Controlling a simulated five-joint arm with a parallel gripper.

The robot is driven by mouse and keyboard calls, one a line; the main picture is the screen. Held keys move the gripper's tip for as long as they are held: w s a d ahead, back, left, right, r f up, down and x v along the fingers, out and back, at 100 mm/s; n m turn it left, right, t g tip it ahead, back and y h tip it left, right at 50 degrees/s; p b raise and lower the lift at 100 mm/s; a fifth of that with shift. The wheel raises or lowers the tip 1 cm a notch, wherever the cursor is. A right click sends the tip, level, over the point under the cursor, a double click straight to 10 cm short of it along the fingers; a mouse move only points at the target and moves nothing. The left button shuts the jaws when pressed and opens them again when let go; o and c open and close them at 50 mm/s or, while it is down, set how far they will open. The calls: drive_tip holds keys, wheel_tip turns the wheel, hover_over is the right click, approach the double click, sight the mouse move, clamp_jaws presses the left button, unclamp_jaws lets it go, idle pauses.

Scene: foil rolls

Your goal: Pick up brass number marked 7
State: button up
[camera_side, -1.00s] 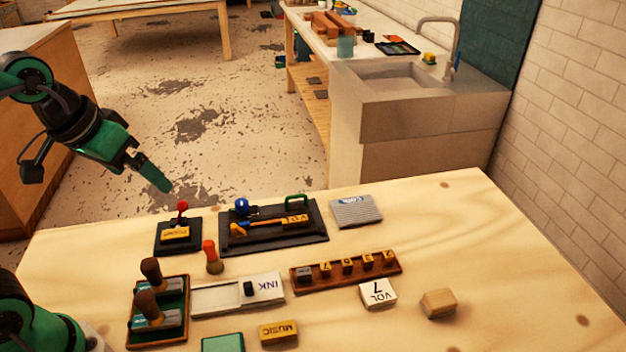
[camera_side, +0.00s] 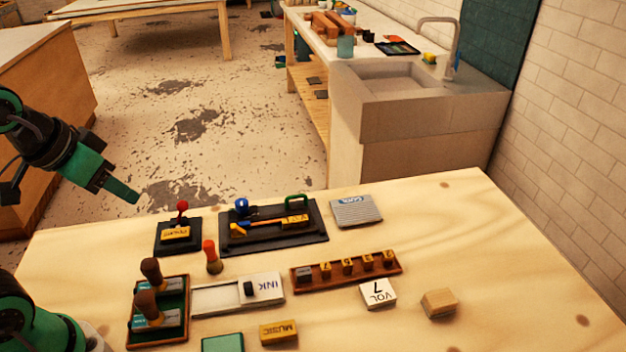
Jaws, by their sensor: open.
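Several small brass number blocks (camera_side: 347,265) stand in a row in a brown wooden rack (camera_side: 396,270) at the middle right of the table. Their marks are too small to tell surely which one is the 7. The leftmost piece (camera_side: 304,272) in the rack looks grey. My gripper (camera_side: 128,193) is at the left, in the air near the table's far left edge, well away from the rack. It is open and nothing shows in it; seen from the side, its fingers overlap.
A white VOL 7 block (camera_side: 378,293) lies just in front of the rack, with a wooden block (camera_side: 438,303) to its right. A black tray (camera_side: 270,240), an INK holder (camera_side: 215,298), a red-topped peg (camera_side: 212,257) and stamps (camera_side: 155,310) fill the left.

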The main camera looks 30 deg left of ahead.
drive_tip(key=m+g, duration=0.6)
drive_tip(key=m, duration=0.3)
hover_over(326, 265)
drive_tip(key=f, duration=1.4)
drive_tip(key=shift+a+f, duration=0.2)
drive_tip(key=shift+f, duration=0.1)
drive_tip(key=shift+d+f, duration=0.25)
drive_tip(key=shift+f, duration=0.05)
drive_tip(key=shift+f, duration=0.1)
drive_tip(key=shift+f, duration=1.2)
